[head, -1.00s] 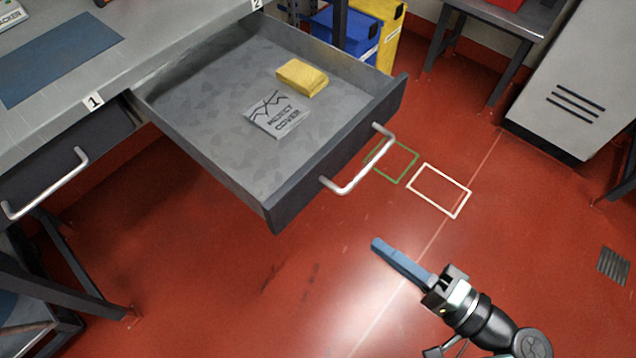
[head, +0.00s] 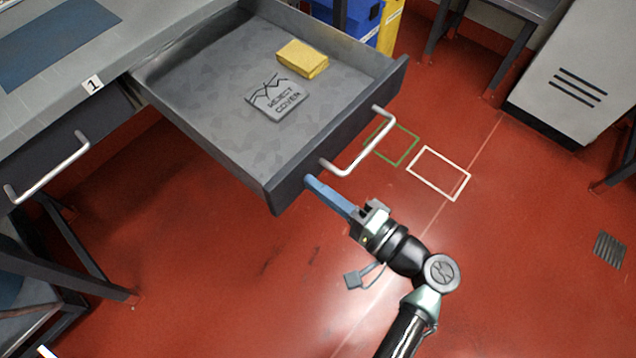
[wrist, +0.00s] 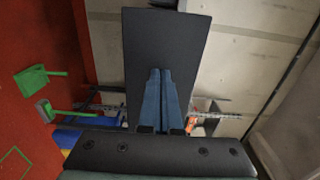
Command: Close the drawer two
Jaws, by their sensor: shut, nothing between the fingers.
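The open drawer (head: 214,140) is pulled well out from the workbench, to the right of the drawer marked 1. Its own number label is not in view now. Its dark front carries a silver bar handle (head: 368,150). The fingers also show in the wrist view (wrist: 161,95), over a dark panel. I cannot tell whether they touch the front.
The closed drawer marked 1 (head: 45,160) has a silver handle at the left. Blue (head: 345,22) and yellow (head: 390,25) bins stand behind the open drawer. A grey cabinet (head: 565,75) is at the right. The red floor (head: 230,290) in front is clear.

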